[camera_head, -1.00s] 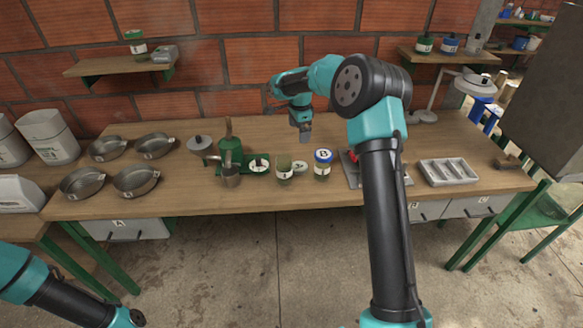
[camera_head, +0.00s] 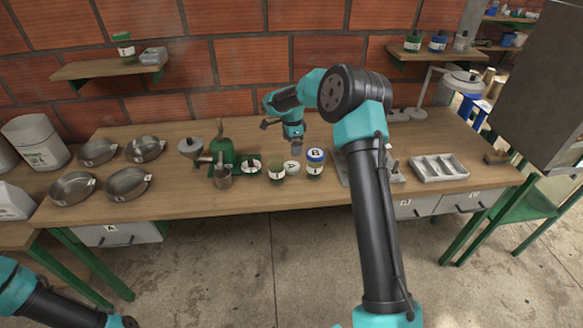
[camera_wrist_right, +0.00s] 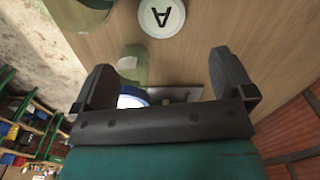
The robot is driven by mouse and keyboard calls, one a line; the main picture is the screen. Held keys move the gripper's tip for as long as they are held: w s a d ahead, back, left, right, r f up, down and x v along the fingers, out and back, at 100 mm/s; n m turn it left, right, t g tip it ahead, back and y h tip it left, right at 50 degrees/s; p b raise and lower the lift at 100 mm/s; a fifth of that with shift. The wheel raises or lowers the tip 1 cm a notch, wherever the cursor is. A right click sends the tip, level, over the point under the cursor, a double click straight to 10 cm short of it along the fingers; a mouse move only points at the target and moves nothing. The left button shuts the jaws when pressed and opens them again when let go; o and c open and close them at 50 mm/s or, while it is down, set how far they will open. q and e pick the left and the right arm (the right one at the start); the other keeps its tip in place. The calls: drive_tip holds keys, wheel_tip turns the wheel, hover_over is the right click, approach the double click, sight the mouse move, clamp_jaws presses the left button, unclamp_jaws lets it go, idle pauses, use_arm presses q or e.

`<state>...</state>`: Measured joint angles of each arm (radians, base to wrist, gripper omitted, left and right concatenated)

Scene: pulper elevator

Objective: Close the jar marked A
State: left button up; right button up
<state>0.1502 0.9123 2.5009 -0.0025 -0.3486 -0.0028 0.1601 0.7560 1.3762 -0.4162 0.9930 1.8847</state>
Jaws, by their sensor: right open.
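The round white lid marked A (camera_head: 292,165) lies flat on the table between the open, greenish jar (camera_head: 277,171) and the blue-lidded jar marked B (camera_head: 315,162). In the right wrist view, the lid (camera_wrist_right: 162,17) shows at the top edge, outside my jaws. The blue lid of jar B (camera_wrist_right: 132,97) is partly hidden behind my gripper. The open jar (camera_wrist_right: 78,14) seems to be cut off at that view's top left. My right gripper (camera_head: 295,150) is open and empty, pointing down above the table near the lid. My left gripper is out of view.
Several metal pans (camera_head: 126,183) lie further left. A grey compartment tray (camera_head: 438,167) lies at right. Bare table (camera_head: 245,200) shows in front of the jars.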

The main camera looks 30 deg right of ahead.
hover_over(291, 166)
wheel_tip(291, 166, down, 6)
drive_tip(key=shift+s+d+r, duration=0.1)
drive_tip(key=shift+s+d, duration=0.05)
drive_tip(key=shift+w+f, duration=0.2)
drive_tip(key=shift+f, duration=2.35)
drive_tip(key=c, duration=1)
wheel_tip(291, 166, up, 10)
